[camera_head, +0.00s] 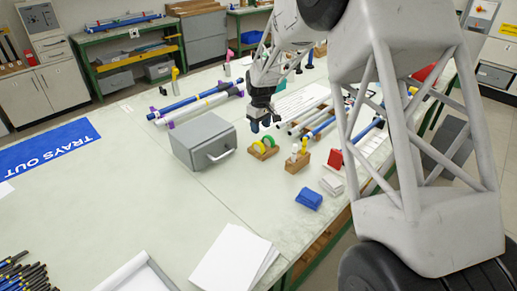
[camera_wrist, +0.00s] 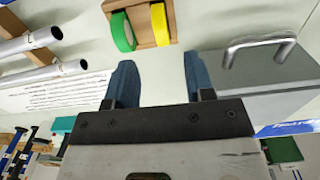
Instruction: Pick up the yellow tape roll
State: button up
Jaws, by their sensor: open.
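The yellow tape roll (camera_head: 258,147) stands on edge in a small wooden holder (camera_head: 263,154) beside a green tape roll (camera_head: 270,143). In the wrist view the yellow roll (camera_wrist: 160,24) is at the top, right of the green roll (camera_wrist: 122,31), both against the wooden holder (camera_wrist: 146,40). My gripper (camera_head: 264,124) is above the holder in the head view. Its blue fingers are apart and empty in the wrist view (camera_wrist: 157,65). The yellow roll lies beyond the fingertips, not between them. Part of the roll is cut off by the frame's top edge.
A grey metal box (camera_head: 204,140) with a handle (camera_wrist: 258,48) stands close to the holder. Another wooden holder (camera_head: 298,160) with white and yellow items is on the right. Pipes (camera_head: 312,121) lie behind it. A blue cloth (camera_head: 309,199) lies in front.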

aim_at(258, 142)
jog(key=shift+w+a+f, duration=0.4)
jog(key=shift+w+f, duration=0.1)
jog(key=shift+f, duration=0.15)
jog(key=shift+f, duration=0.1)
jog(key=shift+f, duration=1.2)
jog(key=shift+f, duration=0.1)
jog(key=shift+f, duration=2.5)
jog(key=shift+c, duration=0.5)
